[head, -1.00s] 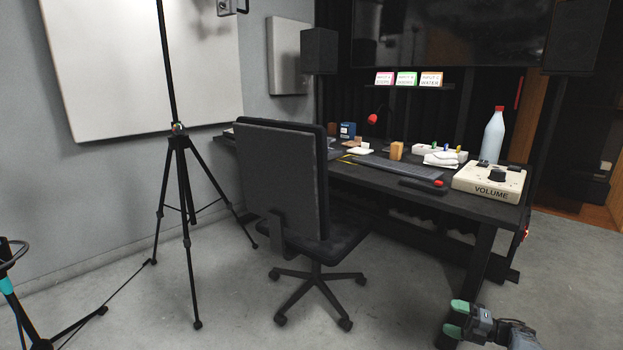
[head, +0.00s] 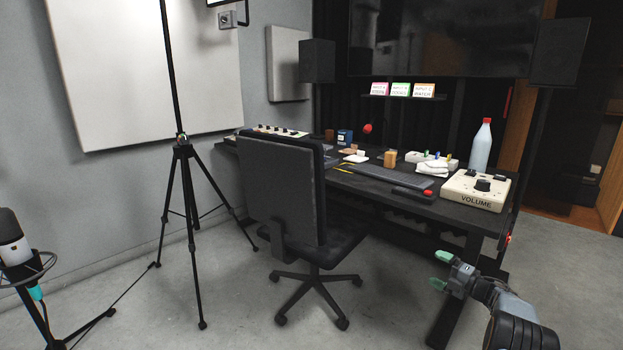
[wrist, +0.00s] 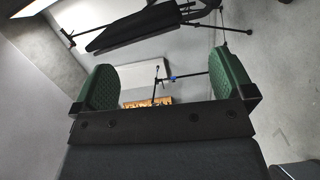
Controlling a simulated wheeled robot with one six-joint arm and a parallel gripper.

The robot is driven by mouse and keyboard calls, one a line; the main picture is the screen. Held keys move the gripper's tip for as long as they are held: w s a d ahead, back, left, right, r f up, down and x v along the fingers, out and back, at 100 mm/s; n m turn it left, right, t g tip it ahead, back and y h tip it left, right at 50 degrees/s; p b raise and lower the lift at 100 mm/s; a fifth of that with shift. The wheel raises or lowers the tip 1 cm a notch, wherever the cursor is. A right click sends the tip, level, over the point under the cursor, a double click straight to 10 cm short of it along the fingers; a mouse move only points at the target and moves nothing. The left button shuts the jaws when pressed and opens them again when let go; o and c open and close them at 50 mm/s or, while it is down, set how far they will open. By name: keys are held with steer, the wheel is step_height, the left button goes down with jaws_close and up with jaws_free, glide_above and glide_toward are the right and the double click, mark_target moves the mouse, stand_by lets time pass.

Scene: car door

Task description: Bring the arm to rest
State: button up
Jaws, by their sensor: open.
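My gripper (head: 440,270) shows at the lower right of the head view, in front of the desk's right end and apart from it. Its two green fingertips are spread and nothing is between them. My arm runs from it to the bottom right corner. In the wrist view my gripper (wrist: 162,85) also shows open and empty, with its green pads wide apart. Beyond the pads are floor, wall, a stand and part of a dark chair.
A black desk (head: 455,212) carries a volume box (head: 475,190), a bottle (head: 481,146) and small items. An office chair (head: 283,185) stands before it. A tripod (head: 187,190) and a microphone (head: 12,240) are at left. Grey floor is clear between chair and gripper.

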steer(key=w+a+r+m+t+h+p, duration=0.2)
steer(key=r+m+h+p, duration=0.15)
steer(key=r, duration=0.75)
steer(key=w+a+r+m+t+h+p, duration=0.1)
steer(key=w+a+r+m+h+p, duration=0.2)
steer(key=r, duration=0.7)
steer(key=s+a+r+m+h+p, duration=0.1)
steer(key=s+r+m+h+p, duration=0.15)
steer(key=r, duration=0.25)
steer(key=s+a+r+m+g+h+p, duration=0.1)
steer(key=s+r+m+h+p, duration=0.1)
steer(key=r+m+p, duration=0.25)
steer(key=s+a+r+m+h+p, duration=0.1)
steer(key=s+r+m+h+p, duration=0.15)
steer(key=r, duration=0.35)
steer(key=s+a+r+m+g+p, duration=0.2)
steer(key=s+a+m+g+p, duration=0.1)
steer(key=s, duration=0.8)
steer(key=s+a+r+m+g+y+p, duration=0.1)
steer(key=s+a+m+g+p, duration=0.2)
steer(key=s+a+p, duration=0.4)
steer(key=s+a+r+m+g+y+p, duration=0.1)
steer(key=s+a+g+p, duration=0.4)
steer(key=s, duration=1.1)
steer(key=shift+s+a+r+m+g+p, duration=0.35)
steer(key=shift+a+r+m+p, duration=0.35)
steer(key=shift+m, duration=0.5)
steer(key=shift+r, duration=0.15)
